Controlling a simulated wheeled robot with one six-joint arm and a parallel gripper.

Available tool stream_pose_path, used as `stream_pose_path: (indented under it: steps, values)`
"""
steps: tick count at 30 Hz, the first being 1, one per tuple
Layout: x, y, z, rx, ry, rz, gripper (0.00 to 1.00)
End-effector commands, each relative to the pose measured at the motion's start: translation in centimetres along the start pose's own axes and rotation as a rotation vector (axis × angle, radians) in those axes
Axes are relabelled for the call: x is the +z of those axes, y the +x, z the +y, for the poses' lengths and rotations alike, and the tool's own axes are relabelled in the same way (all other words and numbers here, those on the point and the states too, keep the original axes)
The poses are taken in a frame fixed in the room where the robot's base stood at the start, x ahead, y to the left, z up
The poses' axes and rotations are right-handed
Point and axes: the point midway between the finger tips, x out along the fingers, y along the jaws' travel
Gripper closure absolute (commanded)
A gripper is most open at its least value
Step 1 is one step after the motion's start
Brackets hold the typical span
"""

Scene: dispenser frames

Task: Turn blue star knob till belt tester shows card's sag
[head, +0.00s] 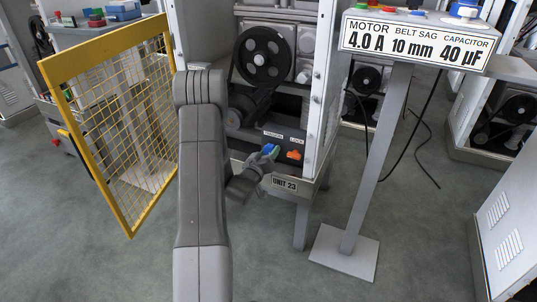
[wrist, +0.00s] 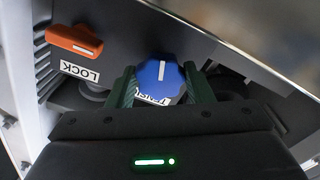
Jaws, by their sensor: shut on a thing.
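The blue star knob (wrist: 158,74) sits between the two green fingers of my gripper (wrist: 164,88) in the wrist view, and the fingers are shut on it. A white pointer line on its face points toward the top of that picture. Its label is partly hidden by the knob. In the head view my gripper (head: 267,153) is at the knob on the front panel, under the label TENSION. The card (head: 415,47) on a stand reads BELT SAG 10 mm, between MOTOR 4.0 A and CAPACITOR 40 µF. I cannot make out a belt tester reading.
An orange LOCK handle (wrist: 74,40) is close beside the knob; it also shows in the head view (head: 294,154). A large black pulley (head: 262,56) is above. A yellow mesh door (head: 112,115) stands open at the left. The card's post (head: 377,160) stands at the right.

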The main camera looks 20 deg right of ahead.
Motion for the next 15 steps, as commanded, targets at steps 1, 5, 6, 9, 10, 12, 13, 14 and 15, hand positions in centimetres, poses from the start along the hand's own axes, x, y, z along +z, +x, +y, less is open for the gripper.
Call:
stream_pose_path:
  steps: [1,5,6,9,10,12,13,14,15]
  values:
    - [0.02,-0.02,0.02,0.000,-0.043,-0.001,0.76]
    - [0.01,-0.02,0.04,0.000,-0.163,-0.001,0.76]
    - [0.00,-0.02,0.05,0.000,-0.199,-0.001,0.76]
    - [0.00,-0.02,0.06,0.000,-0.282,-0.001,0.76]
    - [0.00,-0.02,0.06,-0.001,-0.305,-0.001,0.76]
    - [0.00,-0.02,0.06,-0.001,-0.357,-0.001,0.76]
    - [0.00,-0.02,0.07,-0.001,-0.376,-0.001,0.76]
    - [0.00,-0.03,0.06,-0.001,-0.396,-0.001,0.76]
    - [0.01,-0.03,0.06,-0.001,-0.420,-0.002,0.76]
